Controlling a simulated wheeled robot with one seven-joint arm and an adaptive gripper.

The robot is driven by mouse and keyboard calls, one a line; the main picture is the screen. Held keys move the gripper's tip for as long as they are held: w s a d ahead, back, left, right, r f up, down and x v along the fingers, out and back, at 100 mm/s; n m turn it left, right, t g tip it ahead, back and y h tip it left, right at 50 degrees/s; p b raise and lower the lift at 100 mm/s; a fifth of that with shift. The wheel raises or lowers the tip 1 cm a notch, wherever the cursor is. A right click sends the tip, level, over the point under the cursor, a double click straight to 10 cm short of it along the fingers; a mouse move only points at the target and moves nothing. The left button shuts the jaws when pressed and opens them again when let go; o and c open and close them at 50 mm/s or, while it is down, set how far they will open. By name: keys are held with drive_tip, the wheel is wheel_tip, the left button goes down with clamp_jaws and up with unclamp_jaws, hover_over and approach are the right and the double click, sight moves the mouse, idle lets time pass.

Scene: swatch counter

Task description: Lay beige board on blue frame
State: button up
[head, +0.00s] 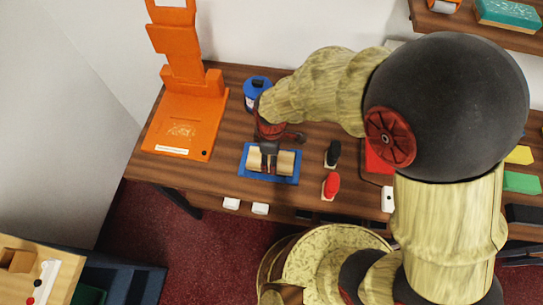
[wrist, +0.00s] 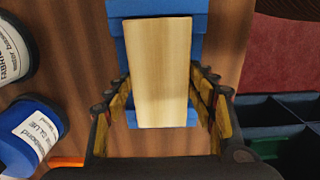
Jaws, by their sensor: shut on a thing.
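The beige board (head: 286,163) is a flat pale wood-grain rectangle at the left middle of the counter in the head view. My gripper (head: 268,169) points down over its middle and is shut on it. In the wrist view the board (wrist: 161,72) lies between my two fingers (wrist: 160,88), one along each long side. The blue frame (head: 243,167) is directly beneath the board and shows around its edges. It also shows past the board's far end in the wrist view (wrist: 115,28). I cannot tell whether the board touches the frame; its middle is hidden.
An orange stand (head: 175,122) is to the left. A blue glue bottle (head: 252,98) is behind the frame, with another bottle (wrist: 12,48) near it in the wrist view. Black (head: 333,152) and red (head: 331,185) handled items are to the right. White blocks (head: 231,203) line the front edge.

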drive_tip(key=shift+f, duration=0.3)
drive_tip(key=o, duration=1.3)
drive_tip(key=shift+o, duration=0.3)
wheel_tip(320, 180, up, 12)
